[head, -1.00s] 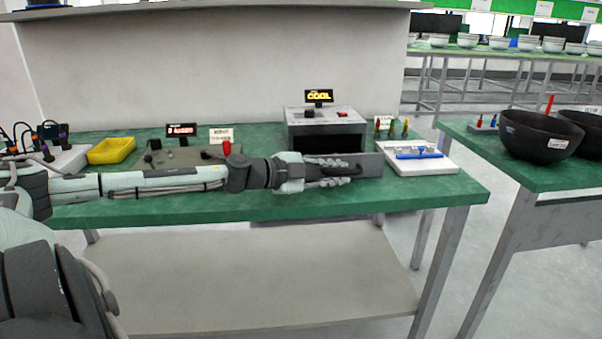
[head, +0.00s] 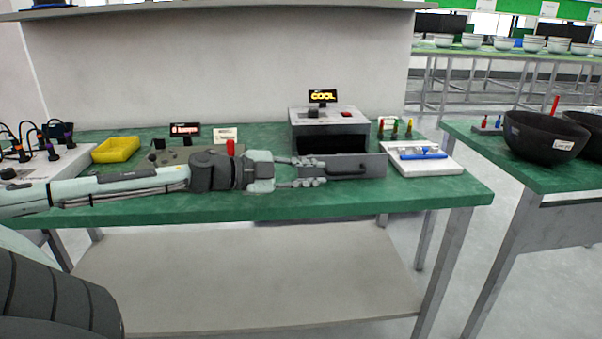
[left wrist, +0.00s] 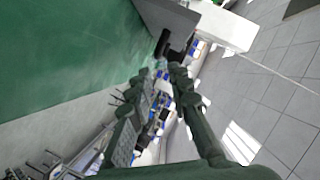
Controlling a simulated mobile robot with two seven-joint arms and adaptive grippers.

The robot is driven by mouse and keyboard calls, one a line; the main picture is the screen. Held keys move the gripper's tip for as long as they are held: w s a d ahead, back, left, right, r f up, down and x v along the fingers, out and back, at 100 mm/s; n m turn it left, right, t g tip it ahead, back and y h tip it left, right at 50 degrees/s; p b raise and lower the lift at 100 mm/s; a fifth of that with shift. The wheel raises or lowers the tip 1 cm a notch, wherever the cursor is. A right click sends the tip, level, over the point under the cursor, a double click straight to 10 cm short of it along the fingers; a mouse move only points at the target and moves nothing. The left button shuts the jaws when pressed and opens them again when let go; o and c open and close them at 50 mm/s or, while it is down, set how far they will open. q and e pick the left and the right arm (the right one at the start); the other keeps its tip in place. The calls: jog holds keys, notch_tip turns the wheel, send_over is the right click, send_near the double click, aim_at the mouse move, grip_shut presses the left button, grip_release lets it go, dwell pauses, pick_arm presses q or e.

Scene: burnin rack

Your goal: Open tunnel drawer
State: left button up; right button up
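The tunnel (head: 303,133) is a grey box with a yellow "COOL" display on top, standing at the back of the green table. Its drawer front (head: 374,168) stands out toward me, in front of the box, with a dark opening behind and above it. A dark bar handle (head: 350,173) is on the drawer front; it also shows in the left wrist view (left wrist: 163,42). My left gripper (head: 318,173) is open and empty, its fingers apart just left of the handle. In the left wrist view its fingers (left wrist: 166,72) point toward the handle. My right gripper is not in view.
A white tray with blue items (head: 425,160) lies right of the drawer. A yellow bin (head: 116,149), a red-topped fixture (head: 230,147) and a white cable unit (head: 60,167) stand left. Black bowls (head: 540,136) are on the right table. A lower shelf (head: 250,275) is bare.

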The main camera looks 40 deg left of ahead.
pick_arm(q)
jog(key=shift+v, duration=1.3)
